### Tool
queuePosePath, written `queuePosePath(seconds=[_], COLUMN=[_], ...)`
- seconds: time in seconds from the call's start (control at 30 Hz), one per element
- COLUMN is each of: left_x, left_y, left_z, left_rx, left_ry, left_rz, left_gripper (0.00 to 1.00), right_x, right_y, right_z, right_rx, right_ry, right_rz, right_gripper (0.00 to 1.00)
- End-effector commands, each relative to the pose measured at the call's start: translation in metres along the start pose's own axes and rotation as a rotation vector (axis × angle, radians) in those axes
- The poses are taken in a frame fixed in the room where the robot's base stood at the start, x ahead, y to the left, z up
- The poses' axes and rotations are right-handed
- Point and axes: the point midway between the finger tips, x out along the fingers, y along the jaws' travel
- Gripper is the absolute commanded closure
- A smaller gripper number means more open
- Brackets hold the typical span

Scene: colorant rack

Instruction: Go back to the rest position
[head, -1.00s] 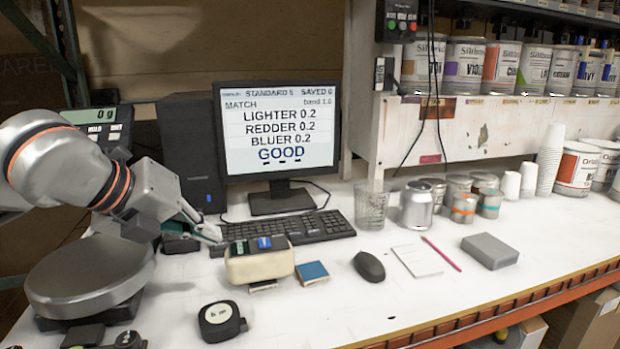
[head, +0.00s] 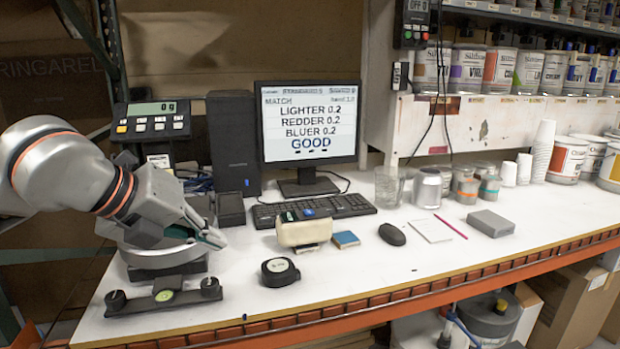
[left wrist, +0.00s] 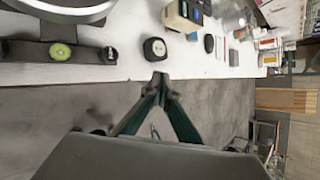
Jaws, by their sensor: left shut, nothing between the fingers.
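My left gripper (head: 212,238) is in the head view at the left, in front of the scale and above the worktop. Its fingers are together with nothing between them. In the left wrist view the gripper (left wrist: 160,80) shows its two dark green fingers meeting at the tips, over the floor just off the table's front edge. My arm hides much of the round scale pan. My right gripper is in neither view.
The white worktop (head: 330,285) holds a tape measure (head: 280,271), a cream block-shaped holder (head: 304,232), a mouse (head: 392,234), a keyboard (head: 315,208) and a monitor (head: 308,125). A scale's levelling base (head: 163,296) stands at the front left. Grey floor (left wrist: 70,110) is open below the edge.

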Motion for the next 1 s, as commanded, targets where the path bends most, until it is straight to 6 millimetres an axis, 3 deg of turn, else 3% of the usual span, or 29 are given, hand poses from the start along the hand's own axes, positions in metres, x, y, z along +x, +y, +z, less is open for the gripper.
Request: queuePosePath(seconds=[0.1, 0.3, 0.5, 0.6, 0.8, 1.0], left_x=[0.02, 0.04, 0.045, 0.04, 0.028, 0.034], left_y=[-0.013, -0.043, -0.088, -0.11, -0.139, -0.13], left_z=[-0.034, -0.089, -0.151, -0.17, -0.176, -0.15], left_rx=[0.017, 0.023, -0.05, -0.131, -0.381, -0.734], left_ry=[0.113, 0.296, 0.5, 0.573, 0.633, 0.574], left_rz=[-0.075, -0.245, -0.524, -0.686, -0.985, -1.201], left_gripper=[1.0, 1.0, 1.0, 1.0, 1.0, 1.0], right_x=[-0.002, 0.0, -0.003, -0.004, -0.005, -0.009], right_y=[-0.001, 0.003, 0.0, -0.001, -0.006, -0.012], right_z=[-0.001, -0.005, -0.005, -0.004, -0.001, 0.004], right_rx=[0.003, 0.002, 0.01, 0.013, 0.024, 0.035], right_ry=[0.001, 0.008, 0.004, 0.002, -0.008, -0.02], right_rz=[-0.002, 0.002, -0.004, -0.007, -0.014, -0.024], right_gripper=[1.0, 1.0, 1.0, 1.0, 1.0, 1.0])
